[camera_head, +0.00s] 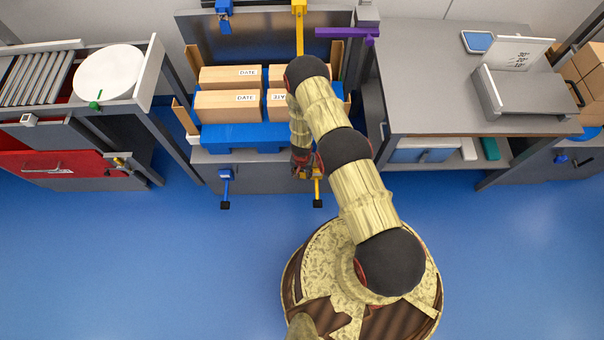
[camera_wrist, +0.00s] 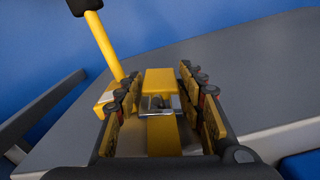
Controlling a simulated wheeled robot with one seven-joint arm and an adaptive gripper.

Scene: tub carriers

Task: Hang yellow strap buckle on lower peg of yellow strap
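My gripper (camera_head: 302,168) is at the front of the carrier stand, low and close to the yellow lower peg (camera_head: 318,190). In the wrist view its two fingers (camera_wrist: 160,95) stand on both sides of a yellow piece with a silver metal part, which looks like the yellow strap buckle (camera_wrist: 160,82). The metal part reaches close to both fingers; whether they press on it is unclear. The yellow peg (camera_wrist: 106,45), with a black tip, shows just left of the fingers. The yellow strap (camera_head: 299,32) comes down at the back; its lower run is hidden by boxes and my arm.
A blue tub (camera_head: 230,137) with cardboard boxes (camera_head: 228,104) sits on the stand. A blue lower peg (camera_head: 225,187) sticks out to the left, and a purple bar (camera_head: 345,33) is at the back right. Grey benches flank the stand. The blue floor in front is clear.

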